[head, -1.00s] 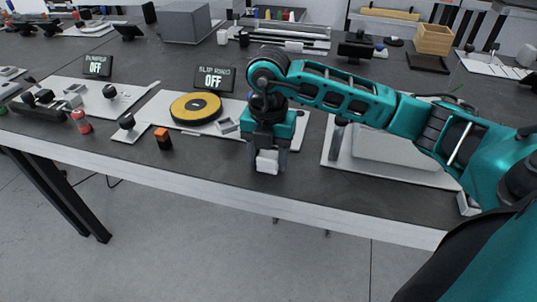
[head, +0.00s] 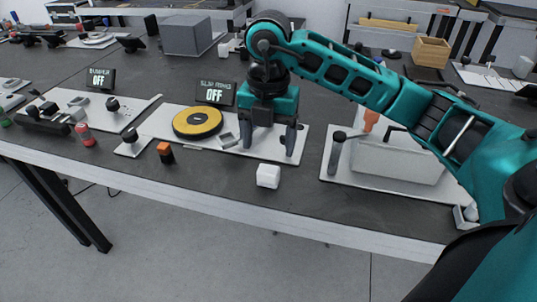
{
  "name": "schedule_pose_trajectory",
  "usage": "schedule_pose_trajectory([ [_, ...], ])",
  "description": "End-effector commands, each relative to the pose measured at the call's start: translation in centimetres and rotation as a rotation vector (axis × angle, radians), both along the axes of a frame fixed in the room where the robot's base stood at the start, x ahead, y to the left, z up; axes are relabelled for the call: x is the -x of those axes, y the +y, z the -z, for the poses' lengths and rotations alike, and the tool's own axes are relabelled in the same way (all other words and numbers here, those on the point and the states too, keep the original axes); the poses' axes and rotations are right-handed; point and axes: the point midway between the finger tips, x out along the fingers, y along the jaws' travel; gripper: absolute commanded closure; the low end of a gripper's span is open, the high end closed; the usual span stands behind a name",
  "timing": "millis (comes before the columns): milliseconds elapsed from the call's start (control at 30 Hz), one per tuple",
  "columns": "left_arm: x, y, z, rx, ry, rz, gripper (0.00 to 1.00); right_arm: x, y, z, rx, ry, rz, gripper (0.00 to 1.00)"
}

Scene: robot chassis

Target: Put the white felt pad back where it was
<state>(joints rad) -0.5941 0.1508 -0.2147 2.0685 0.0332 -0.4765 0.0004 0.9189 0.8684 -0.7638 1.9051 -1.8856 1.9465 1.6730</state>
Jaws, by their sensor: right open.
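A small white block (head: 268,176), which looks like the white felt pad, sits on the dark tabletop near the front edge. My right gripper (head: 269,146) points down above and just behind it in the picture. Its two dark fingers are spread with nothing between them, and the block is clear of them. My left gripper is not in view.
A white base plate (head: 172,128) with a yellow-and-black disc (head: 197,120) lies left of my right gripper. An "OFF" display (head: 216,93) stands behind it. A grey box-like fixture (head: 394,160) stands at right.

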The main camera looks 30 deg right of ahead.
Motion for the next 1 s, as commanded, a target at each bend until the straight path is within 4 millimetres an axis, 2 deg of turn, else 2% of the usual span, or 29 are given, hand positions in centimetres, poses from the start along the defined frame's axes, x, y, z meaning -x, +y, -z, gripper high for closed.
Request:
schedule_pose_trajectory([
  [33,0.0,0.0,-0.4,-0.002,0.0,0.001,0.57,-0.1,0.0,-1.2,-0.001,-0.002,-0.001,0.23],
  [100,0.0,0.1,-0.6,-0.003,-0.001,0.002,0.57,-0.1,0.0,-2.2,-0.001,-0.003,-0.001,0.23],
  [267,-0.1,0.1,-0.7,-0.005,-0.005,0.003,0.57,0.0,0.0,-3.5,-0.001,0.0,-0.001,0.23],
  [1000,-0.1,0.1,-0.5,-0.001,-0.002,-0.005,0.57,0.0,0.0,-3.6,0.0,0.001,-0.001,0.23],
])
